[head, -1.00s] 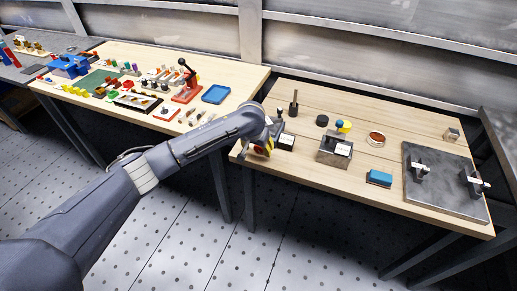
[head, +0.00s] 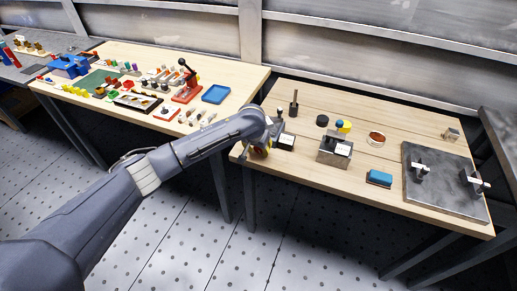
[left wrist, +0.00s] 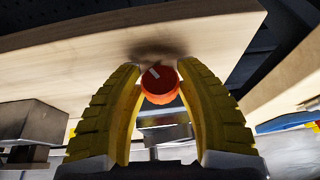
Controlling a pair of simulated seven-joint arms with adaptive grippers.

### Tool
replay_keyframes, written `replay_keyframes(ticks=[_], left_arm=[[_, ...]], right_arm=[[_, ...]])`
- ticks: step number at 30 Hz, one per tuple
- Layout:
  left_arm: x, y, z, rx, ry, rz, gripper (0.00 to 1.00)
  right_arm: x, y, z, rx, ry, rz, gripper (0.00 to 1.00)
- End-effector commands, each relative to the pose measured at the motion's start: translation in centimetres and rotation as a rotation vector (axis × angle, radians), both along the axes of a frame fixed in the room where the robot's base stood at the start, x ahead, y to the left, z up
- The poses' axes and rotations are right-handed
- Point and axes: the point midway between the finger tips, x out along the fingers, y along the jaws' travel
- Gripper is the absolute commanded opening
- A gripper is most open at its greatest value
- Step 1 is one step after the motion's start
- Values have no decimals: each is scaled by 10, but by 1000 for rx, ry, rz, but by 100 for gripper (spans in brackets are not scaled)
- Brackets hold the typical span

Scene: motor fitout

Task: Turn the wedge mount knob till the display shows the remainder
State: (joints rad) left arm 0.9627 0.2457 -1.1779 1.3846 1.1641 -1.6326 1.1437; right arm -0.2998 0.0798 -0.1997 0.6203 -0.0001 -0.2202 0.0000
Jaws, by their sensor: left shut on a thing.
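My left gripper (left wrist: 159,88) has its yellow ridged fingers on both sides of a round orange-red knob (left wrist: 160,84) in the left wrist view. The knob carries a pale pointer mark, tilted to the upper left. In the head view the left gripper (head: 260,148) is at the left end of the right table, and my wrist hides the knob there. A small dark block with a pale label or display face (head: 285,142) stands right beside the gripper; its text is too small to read. My right gripper does not show in either view.
On the right table (head: 300,173) stand a grey box with a white face (head: 335,152), a blue block (head: 379,178), a copper-rimmed round dish (head: 376,138) and a dark plate with clamps (head: 440,197). The left table holds many small parts and a blue tray (head: 215,94).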

Motion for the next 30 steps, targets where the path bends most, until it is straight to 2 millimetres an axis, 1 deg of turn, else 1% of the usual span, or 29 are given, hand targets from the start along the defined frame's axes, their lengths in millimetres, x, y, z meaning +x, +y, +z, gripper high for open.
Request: replay_keyframes(ticks=[1,2,3,8,16,24,25,30], left_arm=[[0,0,0,1,0,0,12],[0,0,0,1,0,0,8],[0,0,0,1,0,0,7],[0,0,-1,7,-1,0,7],[0,-1,-1,113,-40,-1,7],[0,0,-1,117,-41,1,7],[0,0,-1,117,-41,1,38],[0,0,-1,117,-41,1,58]], right_arm=[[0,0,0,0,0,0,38],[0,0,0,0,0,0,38],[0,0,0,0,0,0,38],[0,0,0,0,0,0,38],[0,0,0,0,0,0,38],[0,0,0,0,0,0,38],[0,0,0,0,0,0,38],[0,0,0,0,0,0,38]])
